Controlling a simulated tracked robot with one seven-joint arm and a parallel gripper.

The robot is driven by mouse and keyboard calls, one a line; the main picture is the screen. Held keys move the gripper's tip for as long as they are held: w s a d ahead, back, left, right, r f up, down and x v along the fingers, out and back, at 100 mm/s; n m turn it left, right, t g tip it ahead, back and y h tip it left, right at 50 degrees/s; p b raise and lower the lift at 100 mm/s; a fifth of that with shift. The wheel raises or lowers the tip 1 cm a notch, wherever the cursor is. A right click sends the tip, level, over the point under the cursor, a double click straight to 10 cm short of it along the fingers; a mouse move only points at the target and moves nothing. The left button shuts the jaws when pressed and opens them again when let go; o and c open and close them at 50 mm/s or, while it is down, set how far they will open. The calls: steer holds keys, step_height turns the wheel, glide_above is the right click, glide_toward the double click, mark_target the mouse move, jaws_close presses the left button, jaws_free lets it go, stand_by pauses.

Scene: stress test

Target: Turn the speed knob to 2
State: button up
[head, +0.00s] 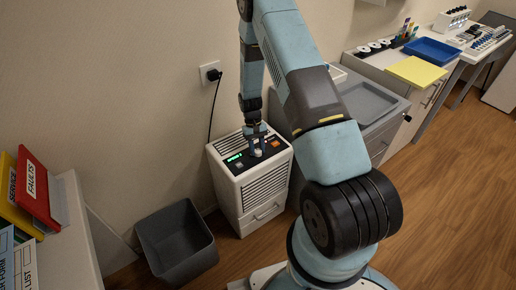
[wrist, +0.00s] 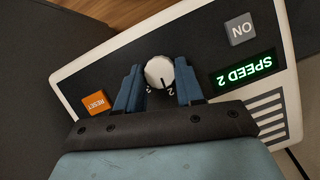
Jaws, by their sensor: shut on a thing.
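The speed knob (wrist: 157,70) is a small white round knob on the dark control panel (wrist: 215,52), seen in the wrist view. My gripper (wrist: 159,74) is shut on it, with one blue finger on either side. A small dark mark shows on the knob's lower edge, near a printed numeral 2 partly between the fingers. The green display (wrist: 245,72) reads SPEED 2, upside down in this view. In the head view my gripper (head: 257,145) is down on top of the white machine (head: 250,205), and the knob is too small there to make out.
An orange RESET button (wrist: 95,102) and a grey ON button (wrist: 240,29) flank the knob. A grey bin (head: 175,243) stands left of the machine. A grey-topped cabinet (head: 368,103) stands to its right. A black cord runs to the wall socket (head: 210,73).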

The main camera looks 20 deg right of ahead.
steer(key=shift+d, duration=0.1)
steer(key=o, duration=1)
steer(key=v, duration=1.3)
steer(key=shift+r, duration=0.3)
steer(key=shift+w, duration=0.1)
